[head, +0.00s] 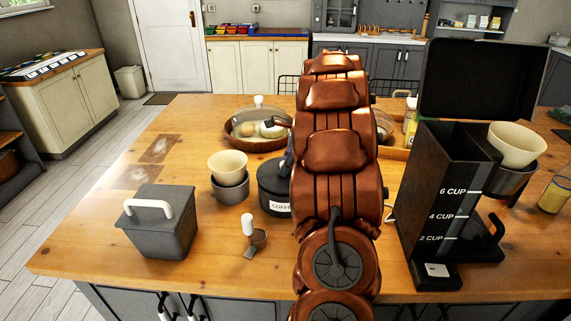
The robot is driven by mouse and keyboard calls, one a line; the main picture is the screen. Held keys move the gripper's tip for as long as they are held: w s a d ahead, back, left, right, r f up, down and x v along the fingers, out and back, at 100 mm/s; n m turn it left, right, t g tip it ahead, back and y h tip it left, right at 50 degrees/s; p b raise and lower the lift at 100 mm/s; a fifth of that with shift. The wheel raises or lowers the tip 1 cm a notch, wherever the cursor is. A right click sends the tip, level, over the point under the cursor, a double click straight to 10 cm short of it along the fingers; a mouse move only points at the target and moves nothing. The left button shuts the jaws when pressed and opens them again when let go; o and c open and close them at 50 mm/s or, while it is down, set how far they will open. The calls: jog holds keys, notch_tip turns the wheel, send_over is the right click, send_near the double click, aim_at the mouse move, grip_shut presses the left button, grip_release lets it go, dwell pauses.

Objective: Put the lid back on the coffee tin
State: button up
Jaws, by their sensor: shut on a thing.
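The coffee tin (269,187) is a dark round canister with a white label reading "COFF". It stands on the wooden island left of my copper-coloured arm, which covers its right side. Only a small grey part of my gripper (287,158) shows at the arm's left edge, by the tin's upper right side. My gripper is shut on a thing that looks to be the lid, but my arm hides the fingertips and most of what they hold. I cannot tell from this view how the lid sits relative to the tin's rim.
A grey box with a white handle (161,228), a cream filter in a grey cup (229,181) and a small scoop (254,243) stand left. A black coffee maker (436,200) stands right.

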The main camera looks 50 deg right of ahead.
dwell(0.4)
jog(key=o, duration=1.1)
jog(key=shift+o, duration=0.4)
jog(key=o, duration=0.4)
jog(key=shift+o, duration=0.2)
jog(key=shift+r, duration=0.1)
jog(key=shift+r+p, duration=2.7)
jog(key=shift+r, duration=0.75)
grip_shut()
